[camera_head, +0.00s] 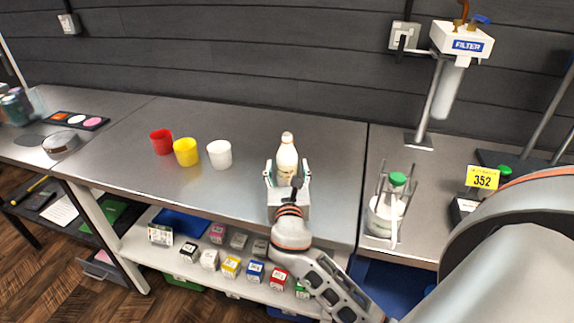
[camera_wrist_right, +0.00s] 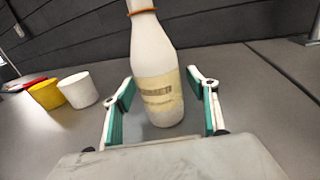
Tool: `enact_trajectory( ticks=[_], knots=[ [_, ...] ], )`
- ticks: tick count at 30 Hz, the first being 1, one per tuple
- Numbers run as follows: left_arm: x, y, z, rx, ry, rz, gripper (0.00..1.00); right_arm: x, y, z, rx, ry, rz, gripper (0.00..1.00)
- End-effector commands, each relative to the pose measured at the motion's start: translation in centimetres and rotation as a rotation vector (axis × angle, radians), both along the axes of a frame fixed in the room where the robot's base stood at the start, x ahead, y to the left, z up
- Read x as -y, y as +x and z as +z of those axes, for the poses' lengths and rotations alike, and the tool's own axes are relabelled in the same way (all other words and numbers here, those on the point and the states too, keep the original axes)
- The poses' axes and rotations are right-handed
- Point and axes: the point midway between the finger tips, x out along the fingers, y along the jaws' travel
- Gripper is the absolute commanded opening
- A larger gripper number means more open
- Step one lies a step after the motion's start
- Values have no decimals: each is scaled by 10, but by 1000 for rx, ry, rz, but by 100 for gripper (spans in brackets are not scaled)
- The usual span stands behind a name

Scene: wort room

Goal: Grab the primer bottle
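The primer bottle (camera_head: 287,156) is a white bottle with a beige label and an orange ring at its neck. It stands upright on the metal bench. In the right wrist view the bottle (camera_wrist_right: 156,70) stands between the two green-padded fingers. My right gripper (camera_head: 287,178) is open around the lower part of the bottle, and a gap shows between each finger and the bottle in the wrist view (camera_wrist_right: 162,112). My left gripper is not in either view.
Red (camera_head: 161,142), yellow (camera_head: 186,152) and white (camera_head: 219,154) cups stand left of the bottle. A wire stand with a green-capped vessel (camera_head: 385,215) and a filter unit (camera_head: 461,44) are to the right. Several small boxes sit on the shelf (camera_head: 150,252) below. The bench behind the bottle is clear.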

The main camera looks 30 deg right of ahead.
Motion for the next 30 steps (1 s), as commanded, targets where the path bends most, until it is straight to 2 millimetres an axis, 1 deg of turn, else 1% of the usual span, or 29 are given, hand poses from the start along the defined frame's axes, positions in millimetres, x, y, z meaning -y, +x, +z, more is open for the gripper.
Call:
enact_trajectory(
  ticks=[1,2,3,5,6,20,26,30],
  knots=[
    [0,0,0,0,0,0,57,0,0,0,0,0,0,48],
    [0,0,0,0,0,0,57,0,0,0,0,0,0,40],
    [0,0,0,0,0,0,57,0,0,0,0,0,0,30],
    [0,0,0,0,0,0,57,0,0,0,0,0,0,14],
    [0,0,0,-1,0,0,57,0,0,0,0,0,0,11],
    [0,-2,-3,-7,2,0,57,0,0,4,2,-1,0,11],
    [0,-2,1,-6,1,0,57,0,0,14,4,0,-1,11],
    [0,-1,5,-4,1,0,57,0,0,27,4,0,0,11]
  ],
)
